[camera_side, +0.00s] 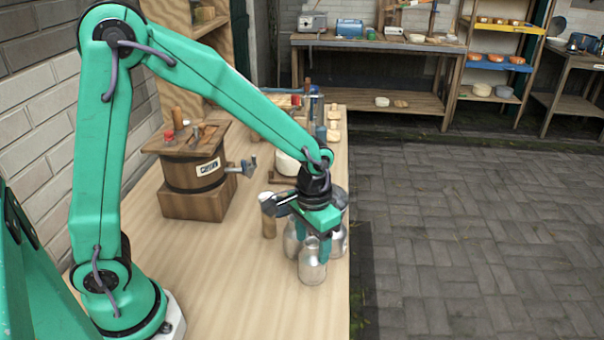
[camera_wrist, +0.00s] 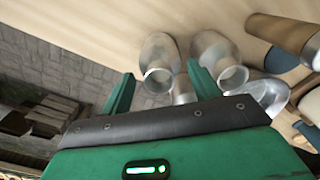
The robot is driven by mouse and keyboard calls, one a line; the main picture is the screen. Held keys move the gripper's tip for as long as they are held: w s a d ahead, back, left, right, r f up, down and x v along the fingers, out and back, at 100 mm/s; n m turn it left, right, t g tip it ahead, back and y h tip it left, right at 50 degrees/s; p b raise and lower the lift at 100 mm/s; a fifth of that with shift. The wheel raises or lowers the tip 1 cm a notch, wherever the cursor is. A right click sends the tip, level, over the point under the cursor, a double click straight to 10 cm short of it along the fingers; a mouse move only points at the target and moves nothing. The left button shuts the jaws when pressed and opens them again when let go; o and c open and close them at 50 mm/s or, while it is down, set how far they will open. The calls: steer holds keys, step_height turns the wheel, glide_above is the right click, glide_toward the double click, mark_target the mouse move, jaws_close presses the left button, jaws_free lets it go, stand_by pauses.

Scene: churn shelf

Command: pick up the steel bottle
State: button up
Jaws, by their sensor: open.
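Several silvery, metallic-looking bottles stand close together near the right edge of the wooden bench. In the side view the front bottle (camera_side: 312,265) is upright just below my gripper (camera_side: 318,238); another bottle (camera_side: 292,242) is behind it to the left and another (camera_side: 338,242) to the right. I cannot tell which is the task's steel bottle. In the wrist view a bottle (camera_wrist: 159,55) shows between the two green fingers of my gripper (camera_wrist: 160,75), and another bottle (camera_wrist: 217,55) is just right of the right finger. The gripper is open; I cannot tell whether it touches any bottle.
A wooden barrel churn (camera_side: 195,175) with a tap stands farther left. A white round item (camera_side: 287,165) and tools are behind. The bench's (camera_side: 230,295) front part is clear; its right edge is close.

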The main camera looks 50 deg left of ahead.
mark_target(313, 255)
steer(key=shift+w+f, duration=0.1)
steer(key=shift+f, duration=2.4)
steer(key=c, duration=0.9)
steer(key=shift+r, duration=0.2)
steer(key=shift+w+r, duration=0.1)
steer(key=shift+r, duration=0.75)
step_height(313, 255, up, 2)
steer(key=shift+r, duration=0.2)
steer(key=s+d+r, duration=0.6)
steer(key=s+d, duration=0.2)
steer(key=shift+s+d+r, duration=0.2)
steer(key=shift+r, duration=0.1)
